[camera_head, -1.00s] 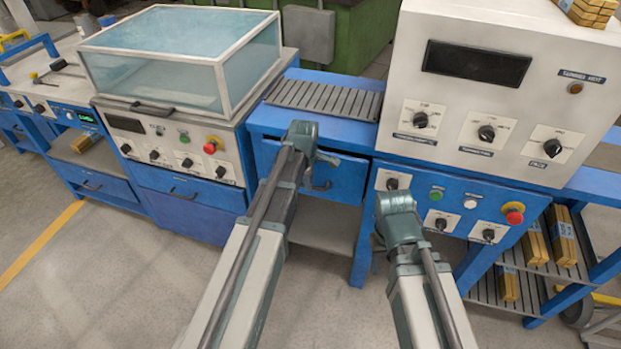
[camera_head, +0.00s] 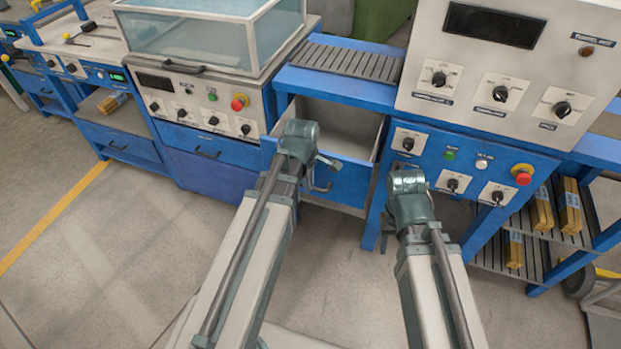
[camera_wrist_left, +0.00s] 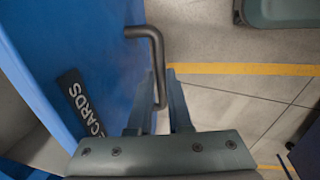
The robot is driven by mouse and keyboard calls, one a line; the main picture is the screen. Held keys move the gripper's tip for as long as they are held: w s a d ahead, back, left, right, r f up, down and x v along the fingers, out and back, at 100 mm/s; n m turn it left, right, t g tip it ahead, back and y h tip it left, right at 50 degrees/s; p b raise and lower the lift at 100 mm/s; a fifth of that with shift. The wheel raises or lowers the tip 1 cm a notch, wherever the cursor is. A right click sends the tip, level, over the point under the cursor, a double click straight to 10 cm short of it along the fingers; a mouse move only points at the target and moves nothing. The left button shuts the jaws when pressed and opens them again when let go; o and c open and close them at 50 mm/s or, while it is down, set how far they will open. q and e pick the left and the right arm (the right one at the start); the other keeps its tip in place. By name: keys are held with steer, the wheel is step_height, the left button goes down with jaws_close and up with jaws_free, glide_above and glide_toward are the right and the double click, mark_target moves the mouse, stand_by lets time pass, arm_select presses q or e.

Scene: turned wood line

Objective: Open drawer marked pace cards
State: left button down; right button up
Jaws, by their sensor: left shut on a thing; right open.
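The blue drawer (camera_head: 345,186) under the slatted bench is pulled out, and its pale inside shows in the head view. In the left wrist view its front (camera_wrist_left: 95,60) carries a dark label (camera_wrist_left: 82,103) reading "CARDS"; the rest of the label is hidden or cut off. My left gripper (camera_head: 318,168) is at the drawer front, shut on the dark bar handle (camera_wrist_left: 148,38), which runs between its fingers in the left wrist view. My right gripper (camera_head: 405,170) is open and empty in front of the blue control panel; its fingertips are mostly hidden behind the wrist.
A control box (camera_head: 515,75) with knobs stands right of the drawer, above a panel with a red stop button (camera_head: 522,174). A glass-covered machine (camera_head: 215,40) stands left. Floor in front is clear.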

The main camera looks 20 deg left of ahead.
arm_select(q)
steer(key=c, duration=0.8)
jaws_free()
steer(key=shift+c, duration=0.2)
step_height(320, 180, up, 14)
steer(key=s+p, duration=0.2)
steer(key=p, duration=1.1)
steer(key=shift+s+f+p, duration=0.2)
steer(key=shift+f+p, duration=0.05)
steer(key=shift+p, duration=0.05)
